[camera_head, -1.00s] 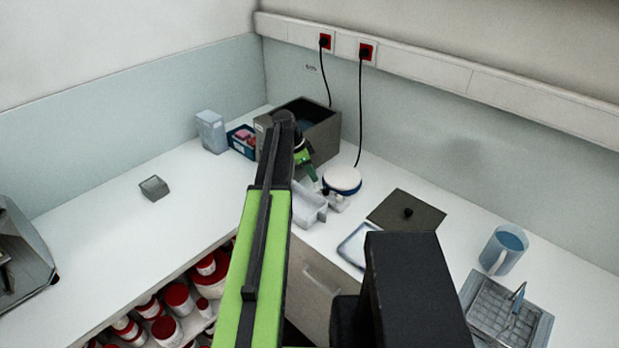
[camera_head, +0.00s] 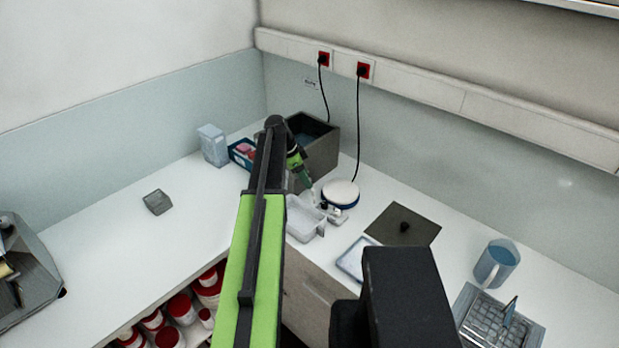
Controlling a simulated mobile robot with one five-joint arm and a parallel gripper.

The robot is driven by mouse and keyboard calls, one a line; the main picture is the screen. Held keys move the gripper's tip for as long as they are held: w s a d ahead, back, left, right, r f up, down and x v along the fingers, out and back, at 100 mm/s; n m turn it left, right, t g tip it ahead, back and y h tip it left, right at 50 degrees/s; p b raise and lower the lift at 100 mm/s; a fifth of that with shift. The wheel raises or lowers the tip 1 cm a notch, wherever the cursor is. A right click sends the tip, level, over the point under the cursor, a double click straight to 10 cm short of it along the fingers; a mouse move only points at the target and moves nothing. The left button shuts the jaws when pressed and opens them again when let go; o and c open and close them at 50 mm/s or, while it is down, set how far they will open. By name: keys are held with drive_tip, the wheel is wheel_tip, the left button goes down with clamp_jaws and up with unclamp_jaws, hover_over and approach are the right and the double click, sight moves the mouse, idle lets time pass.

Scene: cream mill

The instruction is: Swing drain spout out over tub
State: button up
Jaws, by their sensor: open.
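The mill (camera_head: 340,193), with a round white top and blue rim, stands on the counter right of my arm. Small pale fittings at its front lower left include what looks like the drain spout (camera_head: 334,212); its exact direction is too small to tell. A clear whitish tub (camera_head: 304,219) sits on the counter just left of and in front of these fittings. My gripper (camera_head: 312,194) is open, pointing down above the tub's back edge, left of the mill and spout. Whether a fingertip touches anything cannot be told. My arm hides the tub's left side.
A grey open bin (camera_head: 322,152) stands behind my gripper. A dark square lid (camera_head: 403,224), a shallow tray (camera_head: 357,258), a blue jug (camera_head: 496,262) and a wire basket (camera_head: 500,320) stand to the right. The left counter is mostly clear around a small grey box (camera_head: 157,202).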

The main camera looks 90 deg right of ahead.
drive_tip(key=p+v, duration=0.9)
drive_tip(key=v, duration=0.2)
drive_tip(key=shift+r, duration=0.3)
drive_tip(key=shift+w, duration=0.15)
